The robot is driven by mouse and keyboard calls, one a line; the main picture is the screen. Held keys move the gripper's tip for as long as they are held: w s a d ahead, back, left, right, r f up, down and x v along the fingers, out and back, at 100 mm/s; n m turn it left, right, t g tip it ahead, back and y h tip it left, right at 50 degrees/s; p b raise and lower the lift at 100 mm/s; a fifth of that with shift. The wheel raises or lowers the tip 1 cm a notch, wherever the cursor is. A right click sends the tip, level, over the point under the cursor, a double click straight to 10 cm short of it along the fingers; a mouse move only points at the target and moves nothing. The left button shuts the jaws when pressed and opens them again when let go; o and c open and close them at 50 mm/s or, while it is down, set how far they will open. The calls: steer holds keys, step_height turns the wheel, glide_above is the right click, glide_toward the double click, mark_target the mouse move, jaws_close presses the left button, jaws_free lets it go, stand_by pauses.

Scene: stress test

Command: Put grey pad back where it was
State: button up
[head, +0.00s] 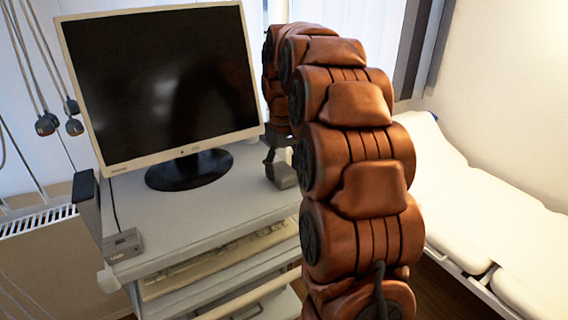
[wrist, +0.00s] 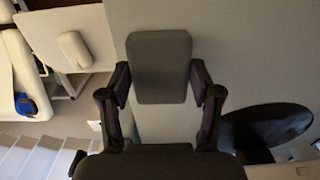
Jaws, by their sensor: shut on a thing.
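The grey pad (wrist: 160,68), a rounded rectangular block, sits between the two fingers of my gripper (wrist: 160,82) in the wrist view. The fingers press on its left and right sides, and its far end reaches past the fingertips. Behind it is the pale grey top of the trolley (wrist: 230,60). I cannot tell how much gap lies between pad and surface. In the head view my gripper (head: 279,165) is near the right edge of the trolley top (head: 215,205), partly hidden by my arm. The pad is hard to make out there.
A monitor (head: 160,85) stands on the trolley on a round black base (head: 190,170), which also shows in the wrist view (wrist: 268,124). A small grey box (head: 122,245) sits at the trolley's front left corner. A white couch (head: 480,205) is at right.

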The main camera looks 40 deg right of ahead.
mark_target(283, 170)
steer(key=shift+f, duration=0.15)
steer(key=shift+f, duration=0.15)
steer(key=o, duration=1)
steer(key=shift+r, duration=0.25)
steer(key=shift+w+r+b, duration=0.1)
steer(key=shift+r+b, duration=1.45)
steer(key=shift+r, duration=1.9)
steer(key=shift+r+p, duration=1.7)
steer(key=shift+r, duration=0.85)
